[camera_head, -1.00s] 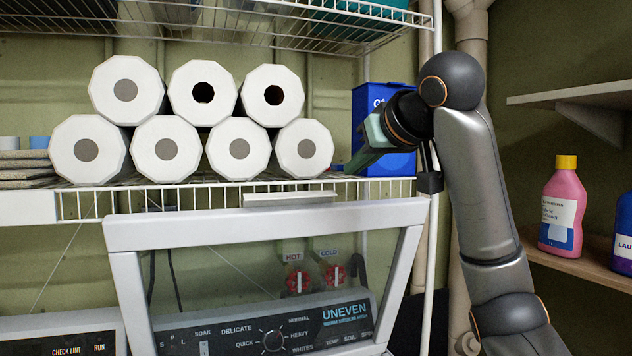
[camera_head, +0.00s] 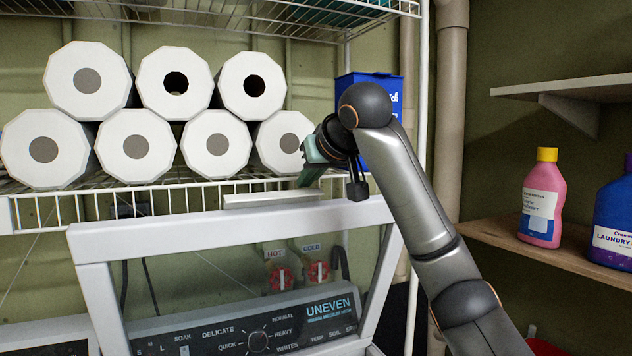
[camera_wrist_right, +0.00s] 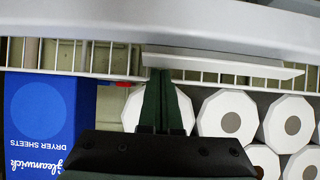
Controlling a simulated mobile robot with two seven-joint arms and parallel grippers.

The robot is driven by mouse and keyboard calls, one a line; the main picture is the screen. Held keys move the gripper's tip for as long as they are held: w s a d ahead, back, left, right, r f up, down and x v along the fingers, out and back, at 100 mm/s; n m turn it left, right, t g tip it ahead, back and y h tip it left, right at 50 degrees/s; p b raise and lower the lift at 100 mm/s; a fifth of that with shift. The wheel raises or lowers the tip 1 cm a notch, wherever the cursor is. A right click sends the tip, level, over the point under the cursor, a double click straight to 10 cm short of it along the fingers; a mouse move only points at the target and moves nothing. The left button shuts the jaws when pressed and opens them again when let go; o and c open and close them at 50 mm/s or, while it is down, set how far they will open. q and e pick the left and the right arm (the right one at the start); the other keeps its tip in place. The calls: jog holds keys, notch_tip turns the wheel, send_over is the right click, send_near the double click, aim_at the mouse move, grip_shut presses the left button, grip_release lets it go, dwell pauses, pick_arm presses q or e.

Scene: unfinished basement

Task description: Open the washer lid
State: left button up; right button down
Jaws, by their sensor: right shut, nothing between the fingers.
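The washer lid (camera_head: 245,215) is a white frame with a clear window, standing raised and tilted in the head view. A pale handle strip (camera_head: 272,200) runs along its top edge; the strip also shows in the right wrist view (camera_wrist_right: 225,63). My right gripper (camera_head: 307,180) is shut and empty, its green fingers angled down close to the strip's right end. In the right wrist view the fingertips (camera_wrist_right: 158,72) overlap the strip's edge; whether they touch I cannot tell. The washer's control panel (camera_head: 215,325) shows through the window. My left gripper is not in view.
A wire shelf (camera_head: 75,211) with several white paper rolls (camera_head: 136,146) is behind the lid. A blue dryer sheets box (camera_wrist_right: 45,115) stands close to my right gripper. A wooden shelf (camera_head: 490,236) at right holds a pink bottle (camera_head: 541,205) and a blue bottle (camera_head: 610,215).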

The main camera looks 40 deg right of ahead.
aim_at(312, 191)
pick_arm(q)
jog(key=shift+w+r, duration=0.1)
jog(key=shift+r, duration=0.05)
pick_arm(e)
jog(key=shift+s+a+f, duration=0.15)
jog(key=shift+s, duration=0.45)
jog(key=shift+s+a+f, duration=0.15)
jog(key=shift+s+f, duration=0.05)
jog(key=shift+s, duration=0.35)
jog(key=shift+s+a+f, duration=0.15)
jog(key=shift+s, duration=0.45)
jog(key=shift+f, duration=0.1)
